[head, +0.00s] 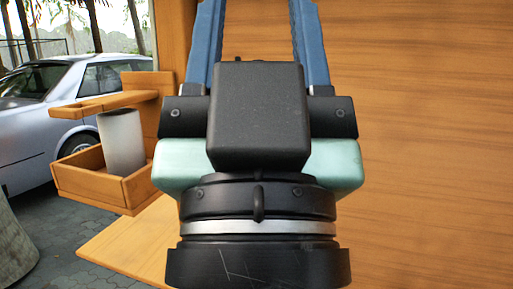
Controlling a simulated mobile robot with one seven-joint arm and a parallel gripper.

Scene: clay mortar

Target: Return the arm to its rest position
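My gripper (257,18) fills the middle of the head view, close to the camera. Its two blue fingers point up the picture, and their tips are cut off by the top edge. The fingers stand well apart with only wood-coloured surface showing between them, so the gripper looks open and empty. The black wrist is at the bottom, with a pale green body above it.
A large wooden panel (430,150) fills the right side behind my gripper. At left, a wooden open box (88,195) holds a white cylinder (121,143). A wooden board (125,245) lies below. A silver car (30,125) stands on grey paving (60,255) outside.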

